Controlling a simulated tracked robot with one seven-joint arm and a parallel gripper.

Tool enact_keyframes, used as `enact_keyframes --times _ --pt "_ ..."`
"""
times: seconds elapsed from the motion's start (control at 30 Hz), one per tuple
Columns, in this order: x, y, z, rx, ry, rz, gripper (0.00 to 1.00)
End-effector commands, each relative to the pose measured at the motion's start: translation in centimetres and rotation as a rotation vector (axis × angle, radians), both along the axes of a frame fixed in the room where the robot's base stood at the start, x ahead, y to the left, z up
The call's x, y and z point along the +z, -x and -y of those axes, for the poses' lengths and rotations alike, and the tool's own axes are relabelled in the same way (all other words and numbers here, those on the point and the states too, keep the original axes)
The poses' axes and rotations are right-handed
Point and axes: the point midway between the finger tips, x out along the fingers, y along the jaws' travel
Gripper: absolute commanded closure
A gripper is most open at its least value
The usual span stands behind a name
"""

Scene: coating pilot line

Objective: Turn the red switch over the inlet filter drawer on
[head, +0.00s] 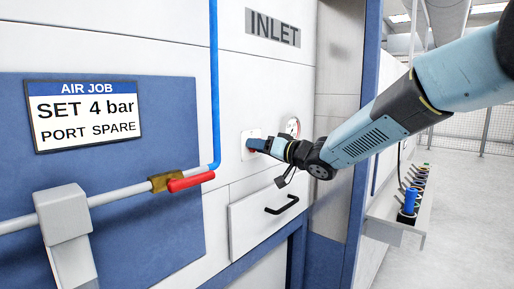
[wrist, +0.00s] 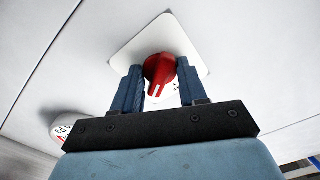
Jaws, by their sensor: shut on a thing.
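The red switch (wrist: 160,70) is a rotary knob with a white pointer mark on a white square plate (wrist: 126,56). My gripper (wrist: 160,82) has its two blue fingers on either side of the knob and is shut on it. In the wrist view the pointer mark lies toward the lower part of the knob. In the head view my gripper (head: 254,145) reaches the plate (head: 247,154) from the right and hides the knob. The inlet filter drawer (head: 250,226) with a black handle (head: 282,206) is closed below. An INLET sign (head: 273,28) is above.
A round gauge (head: 293,126) sits just right of the switch, behind my gripper. To the left are a blue pipe (head: 214,80), a red valve lever (head: 190,182) and an AIR JOB sign (head: 85,115). A rack shelf (head: 382,228) stands at the right beside open floor.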

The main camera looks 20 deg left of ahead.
Motion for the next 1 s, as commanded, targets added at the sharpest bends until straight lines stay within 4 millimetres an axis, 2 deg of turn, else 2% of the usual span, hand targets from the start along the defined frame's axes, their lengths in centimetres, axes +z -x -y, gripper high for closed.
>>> enact_keyframes --times 0.53,0.57,0.87,1.0 --pt "-0.25 0.02 0.08 -0.002 -0.199 -0.493 0.97" --pt "-0.25 0.04 0.07 -0.002 -0.203 -0.503 0.57" --pt "-0.10 0.05 0.01 -0.001 -0.202 -0.494 0.28" --pt "-0.06 0.05 0.00 0.000 -0.202 -0.492 0.28"
